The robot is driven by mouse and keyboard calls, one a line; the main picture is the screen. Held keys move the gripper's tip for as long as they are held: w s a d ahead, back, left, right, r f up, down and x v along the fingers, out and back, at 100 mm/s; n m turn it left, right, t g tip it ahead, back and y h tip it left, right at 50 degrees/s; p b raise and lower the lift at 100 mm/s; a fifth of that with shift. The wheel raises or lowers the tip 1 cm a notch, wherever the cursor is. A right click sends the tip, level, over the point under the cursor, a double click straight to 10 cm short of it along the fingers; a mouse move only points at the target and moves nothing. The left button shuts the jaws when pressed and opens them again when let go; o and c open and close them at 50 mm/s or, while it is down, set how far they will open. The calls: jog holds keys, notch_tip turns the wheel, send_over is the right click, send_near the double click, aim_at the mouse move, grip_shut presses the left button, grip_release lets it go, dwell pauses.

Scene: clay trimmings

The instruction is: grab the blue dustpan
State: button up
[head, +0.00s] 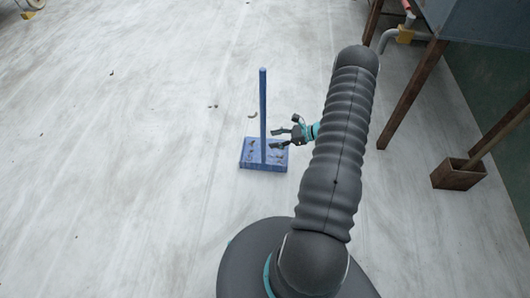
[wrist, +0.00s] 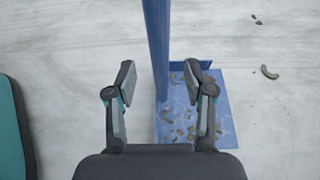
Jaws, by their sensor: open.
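The blue dustpan (head: 250,160) stands on the pale floor, with a tall upright blue handle (head: 263,105). Small brown clay trimmings lie in its pan. My gripper (head: 277,139) is just right of the handle in the head view, above the pan. In the wrist view the dustpan's pan (wrist: 222,125) lies below, and the handle (wrist: 157,40) rises between the lines of the two fingers. My gripper (wrist: 160,80) is open there, with nothing between its pads. I cannot tell whether the handle is within reach of the fingertips.
Loose trimmings (head: 252,115) lie scattered on the floor around the dustpan. A wooden-legged table or sink (head: 480,25) stands at the upper right, with a brown box-shaped pan with a handle (head: 458,175) near it. The floor to the left is mostly clear.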

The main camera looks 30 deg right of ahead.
aim_at(263, 140)
jog(key=shift+x, duration=2.7)
jog(key=shift+r, duration=0.15)
grip_shut()
